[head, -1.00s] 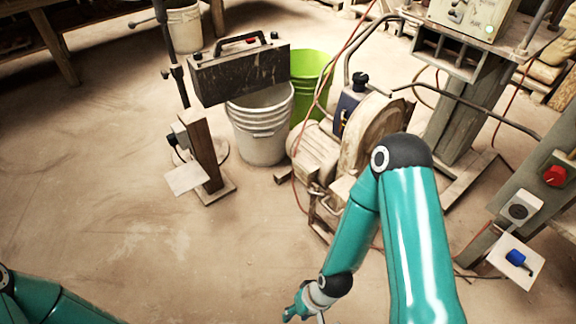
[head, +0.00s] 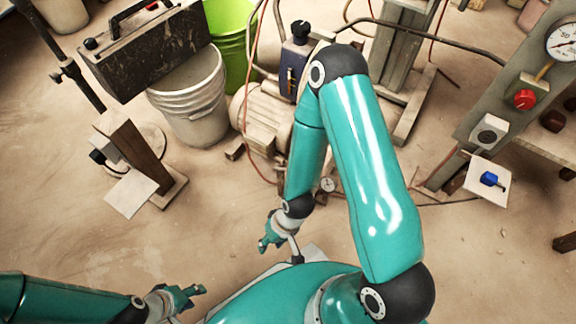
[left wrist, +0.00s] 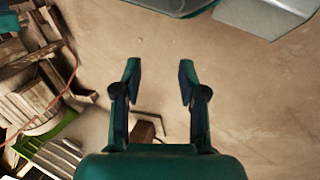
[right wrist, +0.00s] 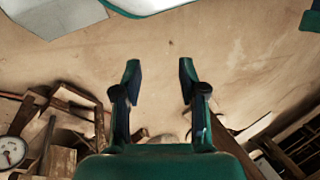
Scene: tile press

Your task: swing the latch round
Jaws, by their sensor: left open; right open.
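A blue handle (head: 490,180) stands on a white square plate (head: 470,190) at the right of the head view, low on a grey post; it may be the latch, but I cannot tell for sure. My right gripper (head: 268,240) is well to the left of it, above the floor near my base. My left gripper (head: 190,297) is lower and further left, also far from the plate. Both are open and empty, as the left wrist view (left wrist: 160,72) and the right wrist view (right wrist: 160,72) show. Neither wrist view shows the blue handle.
The grey post (head: 515,75) carries a red knob (head: 525,99), a round-holed box (head: 489,135) and a gauge (head: 565,42). A motor (head: 265,118), a white bucket (head: 195,105) and a green bucket (head: 232,40) stand behind my right arm. Floor (head: 480,245) below the plate is clear.

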